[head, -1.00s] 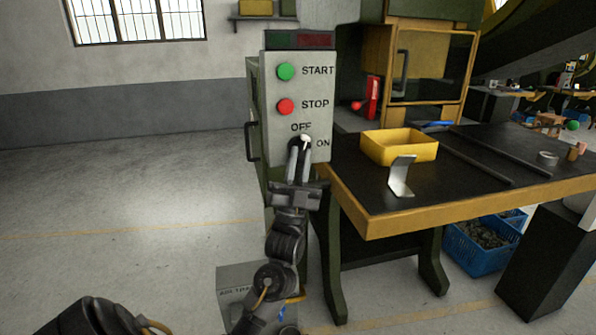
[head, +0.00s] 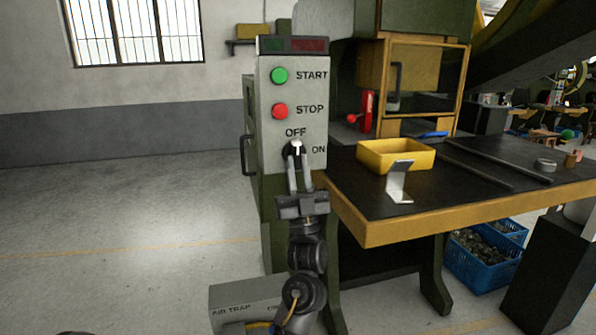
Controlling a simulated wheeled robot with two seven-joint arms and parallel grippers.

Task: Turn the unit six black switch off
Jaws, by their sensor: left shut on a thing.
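The black switch (head: 288,150) is a round knob with a white pointer (head: 297,145), low on the grey control panel (head: 270,125). OFF is printed above it and ON to its right. The pointer looks about upright, towards OFF, but the fingers partly cover the knob. My left gripper (head: 298,160) reaches up from below and is shut on the switch, a finger on each side. My right gripper is not in view.
A green START button (head: 279,76) and red STOP button (head: 280,111) sit above the switch. To the right, a workbench (head: 400,231) holds a yellow bin (head: 396,160) and a bent metal bracket (head: 397,182). The floor to the left is clear.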

